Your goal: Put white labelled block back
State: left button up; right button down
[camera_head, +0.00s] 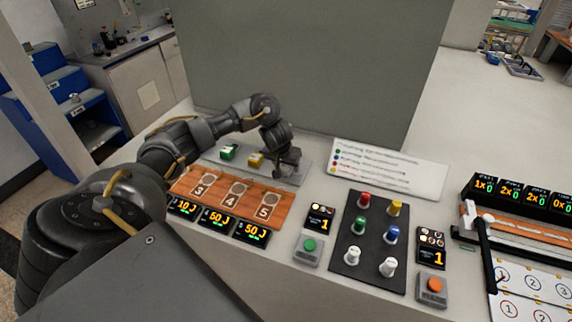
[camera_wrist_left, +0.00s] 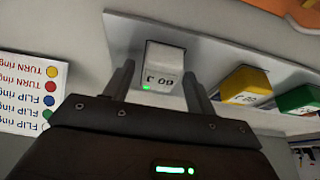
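The white labelled block (camera_wrist_left: 165,55) shows in the left wrist view, with dark characters and a small green mark on its face. It sits on the pale grey tray (camera_wrist_left: 125,25), at the end of a row. My left gripper (camera_wrist_left: 158,75) is open, its two fingers apart at either side of the block's near part; a gap shows by one finger, and contact with the other cannot be told. In the head view my left gripper (camera_head: 287,168) is low over the tray's right part and the white block is not distinguishable. My right gripper is not in view.
A yellow block (camera_wrist_left: 245,85) and a green block (camera_wrist_left: 300,98) share the tray. An orange board (camera_head: 217,188) with numbered places 3, 4 and 5 lies in front. A black panel with coloured knobs (camera_head: 352,280) and a white instruction sheet (camera_head: 388,168) lie to the right.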

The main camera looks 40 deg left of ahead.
pick_arm(q)
jog(key=shift+r, duration=0.1)
jog(key=shift+r, duration=0.4)
jog(key=p+v, duration=0.6)
jog(key=v, duration=0.5)
jog(key=shift+s+r, duration=0.2)
jog(key=shift+s, duration=0.05)
jog(key=shift+d+f, duration=0.1)
jog(key=shift+d, duration=0.1)
